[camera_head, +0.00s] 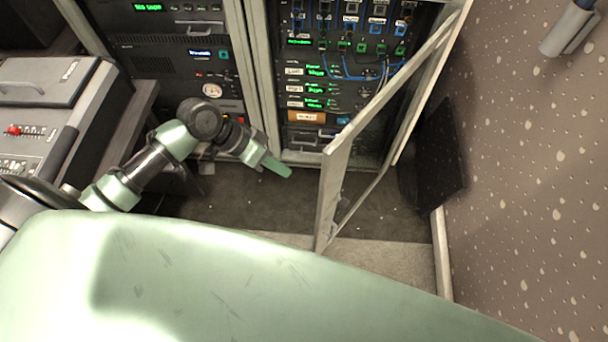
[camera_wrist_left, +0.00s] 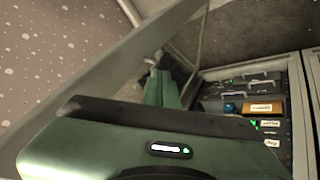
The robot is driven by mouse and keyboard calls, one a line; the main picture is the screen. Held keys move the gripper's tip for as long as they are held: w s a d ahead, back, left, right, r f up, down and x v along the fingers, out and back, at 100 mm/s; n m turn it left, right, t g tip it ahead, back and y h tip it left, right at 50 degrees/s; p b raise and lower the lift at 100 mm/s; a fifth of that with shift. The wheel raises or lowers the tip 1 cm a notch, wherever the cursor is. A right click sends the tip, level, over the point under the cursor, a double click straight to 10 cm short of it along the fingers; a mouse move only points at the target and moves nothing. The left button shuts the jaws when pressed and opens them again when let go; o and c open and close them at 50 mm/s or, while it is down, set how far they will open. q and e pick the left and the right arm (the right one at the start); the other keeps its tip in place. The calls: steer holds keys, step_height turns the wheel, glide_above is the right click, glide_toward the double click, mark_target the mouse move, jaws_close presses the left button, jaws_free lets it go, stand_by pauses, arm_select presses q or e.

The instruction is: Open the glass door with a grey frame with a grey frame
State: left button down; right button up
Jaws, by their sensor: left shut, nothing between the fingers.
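The glass door with a grey frame (camera_head: 335,165) stands swung out from the right-hand rack, at an angle towards me. Its inside edge and the rack front behind it are in view. My left gripper (camera_head: 282,169) is shut and empty, left of the door and apart from it in the head view, in front of the rack's lower part. In the left wrist view the shut fingers (camera_wrist_left: 163,90) show beside the door frame (camera_wrist_left: 120,62), which runs diagonally across the picture. I cannot tell there whether they touch. My right gripper is not in view.
The open rack (camera_head: 322,133) holds panels with green displays and blue cables. A second rack (camera_head: 180,60) stands left of it. A fader console (camera_head: 45,110) is at the far left. A speckled wall (camera_head: 530,180) and a dark panel (camera_head: 437,160) bound the right side. Dark floor (camera_head: 240,205) lies below the racks.

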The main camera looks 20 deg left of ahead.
arm_select(q)
steer(key=d+f+p, duration=0.1)
steer(key=d+f, duration=0.6)
steer(key=d, duration=0.2)
steer(key=shift+w+d+f, duration=0.15)
steer(key=shift+w+f, duration=0.2)
steer(key=shift+w, duration=0.05)
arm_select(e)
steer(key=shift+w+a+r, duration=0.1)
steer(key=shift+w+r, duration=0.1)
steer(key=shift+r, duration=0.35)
